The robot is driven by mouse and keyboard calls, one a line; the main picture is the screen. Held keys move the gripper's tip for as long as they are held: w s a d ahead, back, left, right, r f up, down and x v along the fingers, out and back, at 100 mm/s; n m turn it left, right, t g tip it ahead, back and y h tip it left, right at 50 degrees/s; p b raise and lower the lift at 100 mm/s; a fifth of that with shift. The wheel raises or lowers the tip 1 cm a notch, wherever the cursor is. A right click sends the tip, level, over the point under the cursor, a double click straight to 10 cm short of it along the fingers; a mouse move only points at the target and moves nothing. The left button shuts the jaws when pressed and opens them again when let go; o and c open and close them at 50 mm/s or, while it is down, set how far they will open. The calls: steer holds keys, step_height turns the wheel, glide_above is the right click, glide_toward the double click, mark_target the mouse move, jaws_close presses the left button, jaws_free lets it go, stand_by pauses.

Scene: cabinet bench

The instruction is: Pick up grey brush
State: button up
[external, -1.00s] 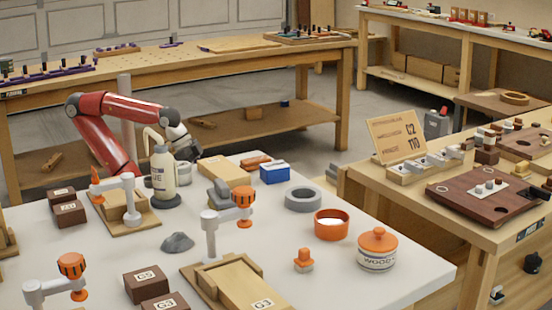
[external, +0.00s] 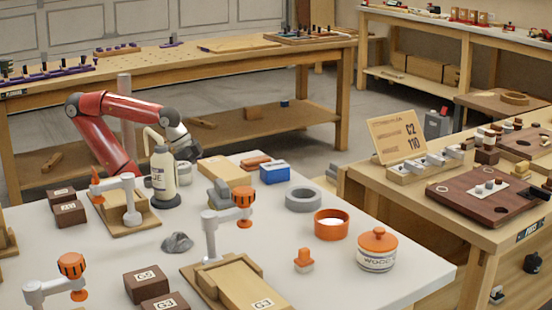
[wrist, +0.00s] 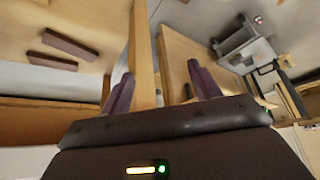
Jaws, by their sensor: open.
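No thing in view can be told for sure as the grey brush. A grey stepped object (external: 219,192) stands near the middle of the white table, and a rough dark grey lump (external: 177,242) lies in front of it to the left. A small piece with an orange knob and pale grey base (external: 304,261) stands nearer the front. My gripper is at the table's far side, partly hidden behind a white bottle in the external view. In the wrist view my gripper (wrist: 160,88) has its dark fingers apart, with nothing held between them.
The white bottle (external: 163,177) stands close to my arm. A blue box (external: 274,172), grey ring (external: 303,199), orange ring (external: 331,224) and lidded jar (external: 377,249) are at the right. Clamps and brown blocks crowd the left and front. The middle has some free room.

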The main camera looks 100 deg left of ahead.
steer(key=o, duration=0.8)
steer(key=shift+c, duration=0.2)
